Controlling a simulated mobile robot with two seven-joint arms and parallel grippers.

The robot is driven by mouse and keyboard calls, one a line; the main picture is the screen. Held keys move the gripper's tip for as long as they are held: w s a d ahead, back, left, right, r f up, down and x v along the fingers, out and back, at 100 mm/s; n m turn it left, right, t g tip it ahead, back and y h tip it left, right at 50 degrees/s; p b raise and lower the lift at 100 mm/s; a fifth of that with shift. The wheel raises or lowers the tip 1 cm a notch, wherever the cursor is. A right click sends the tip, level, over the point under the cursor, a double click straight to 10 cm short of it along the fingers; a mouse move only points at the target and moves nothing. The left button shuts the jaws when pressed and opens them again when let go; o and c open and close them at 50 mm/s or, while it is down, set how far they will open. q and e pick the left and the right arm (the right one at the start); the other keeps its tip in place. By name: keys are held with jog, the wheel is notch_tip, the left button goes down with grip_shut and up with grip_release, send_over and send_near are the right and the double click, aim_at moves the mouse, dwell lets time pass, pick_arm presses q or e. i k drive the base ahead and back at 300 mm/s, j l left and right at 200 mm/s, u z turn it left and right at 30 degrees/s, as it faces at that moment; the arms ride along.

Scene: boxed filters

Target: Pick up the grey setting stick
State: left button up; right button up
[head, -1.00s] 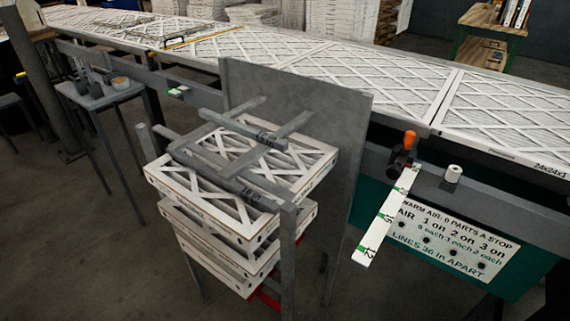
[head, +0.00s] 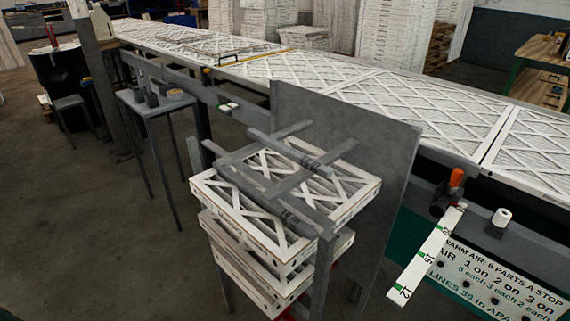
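Several grey bars lie across or over the top of a stack of white-framed filters (head: 250,222) in the head view. A shorter far bar (head: 291,153) and a longer near bar (head: 247,188) both carry small dark markings that I cannot read clearly. Crossing bars and grey posts stand around them, and I cannot tell which piece is the loose grey setting stick. A white stick with green marks and numbers (head: 428,257) slants down at the right, below the conveyor. Neither of my grippers is in view.
A grey upright panel (head: 375,150) stands behind the stack. The long conveyor (head: 400,100) carries filters. An orange-handled tool (head: 456,180), a white roll (head: 501,217) and a lettered sign (head: 500,280) are at the right. A small stand (head: 150,103) is at the left, with open floor around it.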

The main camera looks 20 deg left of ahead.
aim_at(305, 230)
jog(key=l+u, duration=0.85)
jog(key=l, duration=0.3)
